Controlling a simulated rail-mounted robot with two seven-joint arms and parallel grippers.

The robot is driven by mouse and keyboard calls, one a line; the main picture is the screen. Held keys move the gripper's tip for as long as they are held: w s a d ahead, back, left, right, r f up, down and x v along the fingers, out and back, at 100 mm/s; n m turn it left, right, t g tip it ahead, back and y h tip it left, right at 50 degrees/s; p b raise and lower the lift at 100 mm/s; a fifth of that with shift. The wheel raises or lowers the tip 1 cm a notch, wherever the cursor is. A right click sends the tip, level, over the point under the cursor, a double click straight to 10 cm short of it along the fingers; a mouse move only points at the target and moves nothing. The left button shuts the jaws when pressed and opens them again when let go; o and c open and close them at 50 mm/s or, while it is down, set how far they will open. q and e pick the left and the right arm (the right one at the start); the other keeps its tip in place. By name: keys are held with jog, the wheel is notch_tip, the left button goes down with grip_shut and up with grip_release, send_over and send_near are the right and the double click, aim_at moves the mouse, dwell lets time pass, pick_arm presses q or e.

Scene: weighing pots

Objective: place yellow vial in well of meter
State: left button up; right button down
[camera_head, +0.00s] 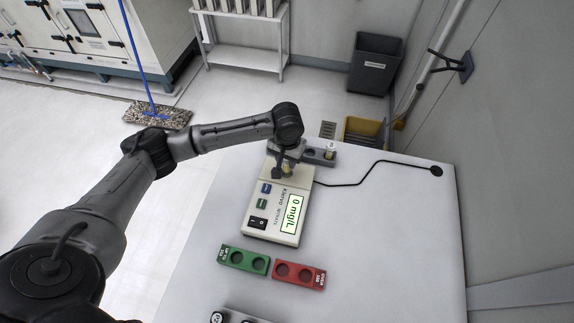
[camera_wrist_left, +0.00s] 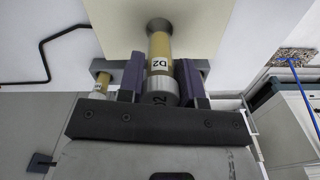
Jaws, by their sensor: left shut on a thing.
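The yellow vial (camera_wrist_left: 159,47), labelled D2 with a grey cap, is held between the dark fingers of my left gripper (camera_wrist_left: 160,80). In the head view this gripper (camera_head: 287,168) is over the far end of the beige meter (camera_head: 258,208), whose screen reads 0 mg/L. In the wrist view the vial's far end is at the round well (camera_wrist_left: 158,24) in the meter's top. I cannot tell how deep it sits. My gripper hides most of the vial in the head view. My right gripper is out of view.
A grey rack (camera_head: 313,155) behind the meter holds another yellowish vial (camera_head: 331,150). A black cable (camera_head: 385,162) crosses the table. The table's right side (camera_head: 400,235) is clear.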

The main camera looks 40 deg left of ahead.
aim_at(287, 165)
pick_arm(q)
jog(key=shift+f+b, duration=0.4)
jog(key=shift+f, duration=1.55)
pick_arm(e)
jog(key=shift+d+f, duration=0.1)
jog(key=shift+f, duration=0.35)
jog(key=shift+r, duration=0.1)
pick_arm(q)
jog(key=o, duration=0.9)
jog(key=shift+f, duration=0.1)
jog(key=shift+r, duration=0.25)
notch_tip(287, 165, up, 11)
jog(key=shift+f+p, duration=0.2)
jog(key=shift+p, duration=0.9)
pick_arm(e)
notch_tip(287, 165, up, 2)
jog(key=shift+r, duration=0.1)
pick_arm(q)
jog(key=shift+r, duration=0.65)
